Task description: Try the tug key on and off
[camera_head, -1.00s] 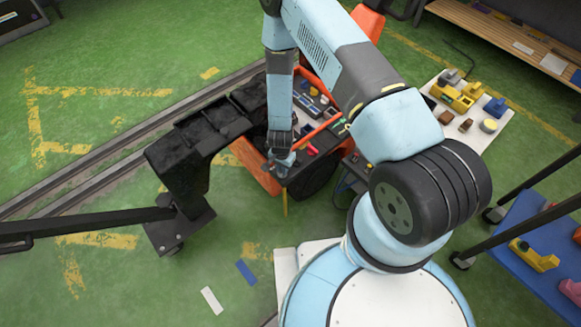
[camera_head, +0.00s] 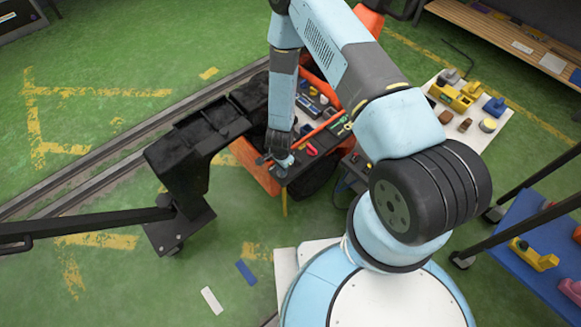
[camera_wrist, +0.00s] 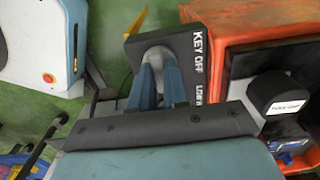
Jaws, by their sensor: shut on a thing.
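The tug (camera_head: 254,169) is an orange cart with a dark top, below my arm in the head view. In the wrist view, its black key panel (camera_wrist: 190,38) carries white letters reading "KEY OFF" and a second label partly hidden by my gripper. A pale grey rounded key (camera_wrist: 157,54) stands on this panel. My gripper (camera_wrist: 160,72) is shut on the key, with its blue-grey fingers on either side. In the head view my gripper (camera_head: 281,164) is at the tug's near corner. The key's lower part and exact turn are hidden.
A black block with a white label (camera_wrist: 281,96) stands beside the orange tug wall (camera_wrist: 250,35). A black frame (camera_head: 180,165) is to the left, near the rails (camera_head: 70,183). A white table (camera_head: 470,125) with several parts is at right. Green floor at left is clear.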

